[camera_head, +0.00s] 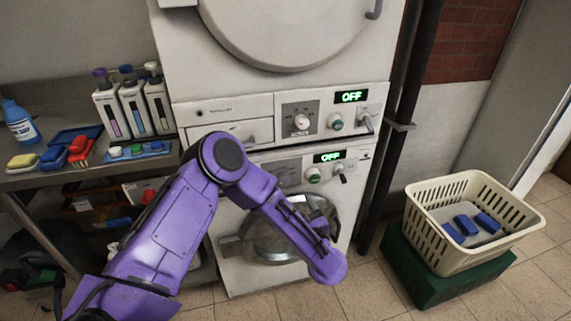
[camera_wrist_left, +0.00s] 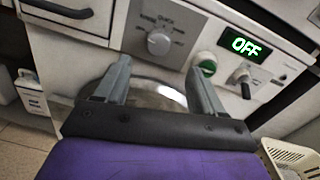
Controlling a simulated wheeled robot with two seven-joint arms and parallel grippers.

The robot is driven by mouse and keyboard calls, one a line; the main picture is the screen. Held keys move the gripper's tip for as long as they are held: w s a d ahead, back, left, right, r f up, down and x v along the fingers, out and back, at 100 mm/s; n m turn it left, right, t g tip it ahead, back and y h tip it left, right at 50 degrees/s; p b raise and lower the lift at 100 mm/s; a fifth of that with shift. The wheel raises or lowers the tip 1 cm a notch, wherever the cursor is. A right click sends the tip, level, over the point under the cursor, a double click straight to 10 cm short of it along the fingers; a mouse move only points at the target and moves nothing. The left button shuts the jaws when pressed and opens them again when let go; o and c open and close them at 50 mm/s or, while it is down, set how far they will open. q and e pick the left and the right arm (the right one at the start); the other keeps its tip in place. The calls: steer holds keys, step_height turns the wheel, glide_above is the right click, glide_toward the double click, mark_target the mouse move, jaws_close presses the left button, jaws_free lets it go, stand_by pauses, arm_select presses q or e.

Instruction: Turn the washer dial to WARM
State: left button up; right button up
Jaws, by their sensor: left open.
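The lower white machine, a washer (camera_head: 238,270) with a round glass door, has a round grey dial (camera_head: 289,178) on its panel; the dial shows larger in the left wrist view (camera_wrist_left: 159,43). QUICK is printed above it; the other labels and its pointer setting are too small to tell. Beside it are a green-ringed knob (camera_head: 314,175) and a display (camera_head: 329,156) reading OFF. My left gripper (camera_head: 306,220) is in front of the door, below the panel. In the left wrist view, its two grey fingers (camera_wrist_left: 160,66) are apart and empty, short of the dial. My right gripper is not in view.
Above stands a second white machine (camera_head: 230,112) with its own dial (camera_head: 301,122) and OFF display. A dark pipe (camera_head: 392,150) runs along the right side. A cream basket (camera_head: 425,225) sits on a green crate (camera_head: 420,283). Bottles (camera_head: 133,108) stand on the left shelf.

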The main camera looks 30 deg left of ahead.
mark_target(285, 182)
arm_select(q)
steer(key=x, duration=1)
steer(key=shift+w+a+f+p, duration=0.1)
steer(key=shift+w+a+p, duration=0.1)
steer(key=shift+p, duration=0.15)
steer(key=c, duration=1.1)
